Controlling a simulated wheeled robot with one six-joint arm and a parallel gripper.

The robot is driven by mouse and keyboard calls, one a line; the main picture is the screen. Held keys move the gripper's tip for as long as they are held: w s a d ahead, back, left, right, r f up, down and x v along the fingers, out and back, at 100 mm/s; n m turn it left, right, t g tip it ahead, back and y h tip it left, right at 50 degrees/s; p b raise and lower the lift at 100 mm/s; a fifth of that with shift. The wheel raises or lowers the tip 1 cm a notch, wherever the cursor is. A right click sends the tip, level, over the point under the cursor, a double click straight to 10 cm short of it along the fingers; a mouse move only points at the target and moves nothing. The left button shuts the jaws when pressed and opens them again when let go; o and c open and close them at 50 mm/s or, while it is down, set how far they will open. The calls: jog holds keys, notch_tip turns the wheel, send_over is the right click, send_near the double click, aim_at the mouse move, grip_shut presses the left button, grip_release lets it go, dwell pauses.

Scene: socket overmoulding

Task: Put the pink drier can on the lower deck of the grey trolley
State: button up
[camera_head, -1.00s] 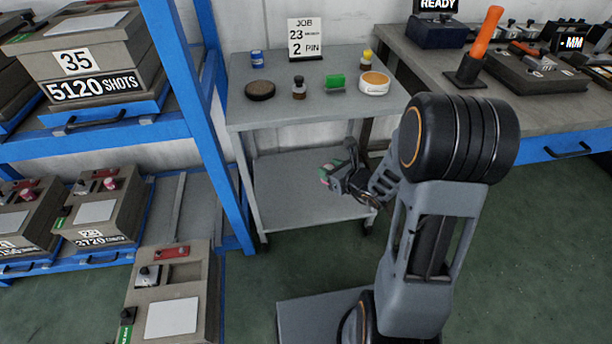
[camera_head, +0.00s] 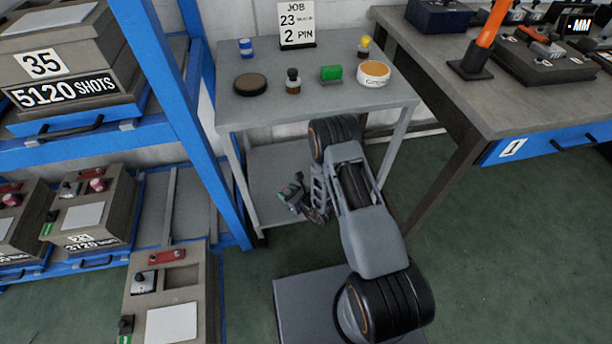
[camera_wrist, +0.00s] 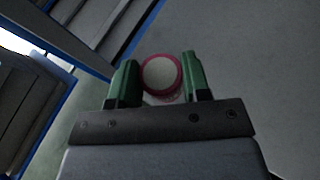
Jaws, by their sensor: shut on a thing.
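My gripper (camera_wrist: 161,78) is shut on the pink drier can (camera_wrist: 161,74), which shows a pale round top and a pink rim between the green fingers in the wrist view. In the head view my gripper (camera_head: 288,193) is over the lower deck (camera_head: 262,160) of the grey trolley, below its top deck (camera_head: 235,105). The can is too small to make out there. In the wrist view the grey deck (camera_wrist: 250,60) lies beyond the can. I cannot tell whether the can touches it.
The top deck holds a dark round puck (camera_head: 250,84), a brown bottle (camera_head: 293,82), a green block (camera_head: 331,73), a round tin (camera_head: 373,73) and a job sign (camera_head: 297,22). A blue rack (camera_head: 165,90) stands close left, a workbench (camera_head: 470,95) right.

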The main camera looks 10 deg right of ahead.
jog(key=w+d+f+b, duration=0.2)
jog(key=w+d+f, duration=0.1)
jog(key=w+d+f+b, duration=0.2)
jog(key=w+d, duration=0.1)
jog(key=d, duration=0.1)
jog(key=w+d+f+b, duration=0.2)
jog(key=w+d+f, duration=0.1)
jog(key=shift+w+d+f, duration=0.2)
jog(key=shift+f, duration=0.15)
jog(key=shift+w+d+f, duration=0.2)
jog(key=shift+d+f, duration=0.05)
jog(key=shift+f, duration=0.15)
jog(key=shift+d+f+b, duration=0.1)
jog(key=shift+f+b, duration=1)
jog(key=shift+f, duration=0.45)
jog(key=shift+f, duration=0.1)
jog(key=shift+f, duration=0.15)
jog(key=o, duration=0.9)
jog(key=shift+r, duration=0.2)
